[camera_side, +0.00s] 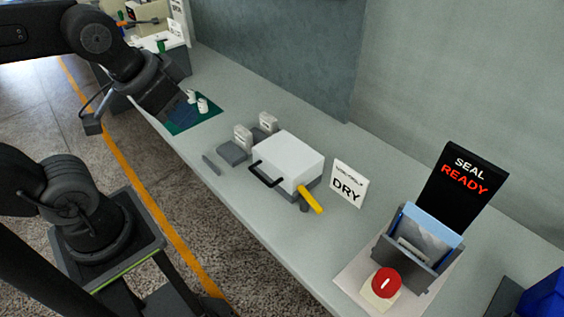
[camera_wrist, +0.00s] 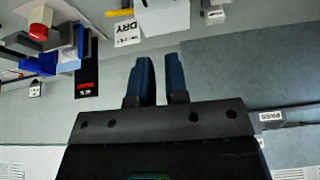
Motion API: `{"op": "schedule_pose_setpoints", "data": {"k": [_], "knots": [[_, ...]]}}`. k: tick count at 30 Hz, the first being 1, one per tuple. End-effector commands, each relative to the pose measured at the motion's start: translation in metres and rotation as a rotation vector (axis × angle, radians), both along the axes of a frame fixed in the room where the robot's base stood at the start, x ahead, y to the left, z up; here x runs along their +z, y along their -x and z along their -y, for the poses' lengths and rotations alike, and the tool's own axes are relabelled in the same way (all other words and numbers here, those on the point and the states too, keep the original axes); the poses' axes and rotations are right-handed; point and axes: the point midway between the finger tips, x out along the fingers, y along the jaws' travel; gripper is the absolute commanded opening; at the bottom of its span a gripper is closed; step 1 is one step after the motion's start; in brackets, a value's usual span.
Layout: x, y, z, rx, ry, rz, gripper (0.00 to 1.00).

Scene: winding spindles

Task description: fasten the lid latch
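A white box (camera_side: 290,158) with a flat lid, which looks closed, stands on a grey base in the middle of the bench. A black bar handle (camera_side: 266,175) is on its front. A yellow latch lever (camera_side: 311,199) sticks out from its right end, pointing toward the bench's front. In the wrist view the white box (camera_wrist: 166,17) and yellow lever (camera_wrist: 120,12) are at the top edge, partly cut off. My gripper (camera_side: 184,111) is over the green mat, left of and apart from the box. In the wrist view its two blue fingers (camera_wrist: 161,78) are apart with nothing between them.
A DRY sign (camera_side: 348,183) stands right of the box. Further right are a SEAL READY panel (camera_side: 466,178), a grey holder (camera_side: 412,247) and a red button (camera_side: 386,283). Small white containers stand on the green mat (camera_side: 206,119). Grey blocks (camera_side: 232,153) lie left of the box.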

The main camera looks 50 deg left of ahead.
Motion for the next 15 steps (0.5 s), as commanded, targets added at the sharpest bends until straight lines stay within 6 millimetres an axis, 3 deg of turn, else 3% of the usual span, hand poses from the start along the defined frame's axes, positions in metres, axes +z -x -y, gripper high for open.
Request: {"op": "schedule_pose_setpoints", "data": {"k": [8,15], "knots": [[0.002,-0.062,0.031,-0.467,-0.162,-0.137,0.41],[-0.027,-0.127,0.081,-1.003,-0.305,-0.252,0.43]]}}
